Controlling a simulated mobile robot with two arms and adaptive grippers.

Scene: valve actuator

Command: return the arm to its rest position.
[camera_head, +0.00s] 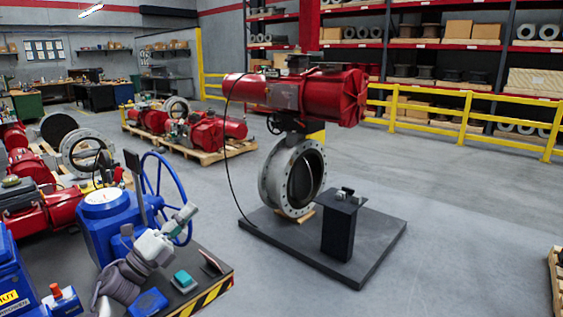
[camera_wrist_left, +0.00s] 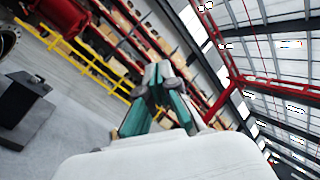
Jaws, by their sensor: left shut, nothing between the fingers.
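My left arm rises from the lower left in the head view, in front of the blue handwheel actuator. My left gripper (camera_head: 185,214) is at its end, raised and pointing up to the right. In the left wrist view the gripper (camera_wrist_left: 158,82) shows its teal-sided fingers close together, with nothing held between them. It appears clear of the red valve actuator (camera_head: 340,93) on its grey flanged valve (camera_head: 275,178). In the head view the gripper overlaps the rim of the blue handwheel (camera_head: 163,172); I cannot tell the gap. My right gripper is not in view.
A small black pedestal (camera_head: 341,230) stands on the dark base plate (camera_head: 375,243) and shows in the wrist view (camera_wrist_left: 17,103). Yellow railings (camera_head: 463,118) and racks stand behind. Striped-edge platform (camera_head: 212,295) is at lower left.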

